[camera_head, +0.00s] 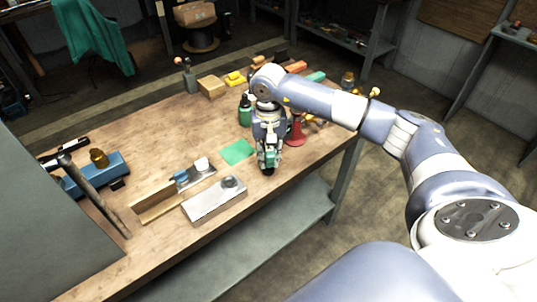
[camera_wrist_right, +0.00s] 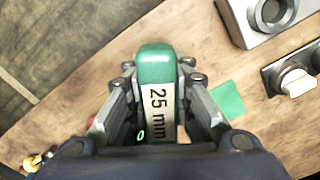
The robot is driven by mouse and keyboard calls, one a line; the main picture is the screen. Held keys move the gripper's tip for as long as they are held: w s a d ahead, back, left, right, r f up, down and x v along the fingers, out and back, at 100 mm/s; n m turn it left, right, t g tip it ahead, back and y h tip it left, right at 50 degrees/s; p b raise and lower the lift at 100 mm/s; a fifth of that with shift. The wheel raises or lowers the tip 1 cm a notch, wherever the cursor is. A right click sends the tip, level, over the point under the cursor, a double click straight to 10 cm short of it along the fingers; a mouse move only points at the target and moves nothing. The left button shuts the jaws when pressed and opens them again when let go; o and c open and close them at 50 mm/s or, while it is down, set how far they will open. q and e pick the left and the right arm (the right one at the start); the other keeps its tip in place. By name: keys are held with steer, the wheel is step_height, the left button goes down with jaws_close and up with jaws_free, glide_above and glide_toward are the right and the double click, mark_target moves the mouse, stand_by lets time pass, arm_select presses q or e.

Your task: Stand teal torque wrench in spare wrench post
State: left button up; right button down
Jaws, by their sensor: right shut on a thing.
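My right gripper (camera_head: 268,160) is shut on the teal torque wrench, above the bench near its front edge. My left gripper is not in view.
A teal square (camera_head: 237,152) lies between gripper and blocks. A metal block with a white knob (camera_head: 201,164) and a wooden strip (camera_head: 157,203) are beside the silver block. A green bottle (camera_head: 245,112) and red funnel-like thing (camera_head: 297,133) stand close behind the gripper.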

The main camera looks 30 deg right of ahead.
steer(key=shift+f+b, duration=0.4)
steer(key=shift+f, duration=0.1)
steer(key=c, duration=1.3)
jaws_free()
steer(key=shift+c, duration=0.2)
step_height(320, 180, up, 12)
steer(key=shift+f, duration=0.2)
steer(key=shift+r, duration=0.3)
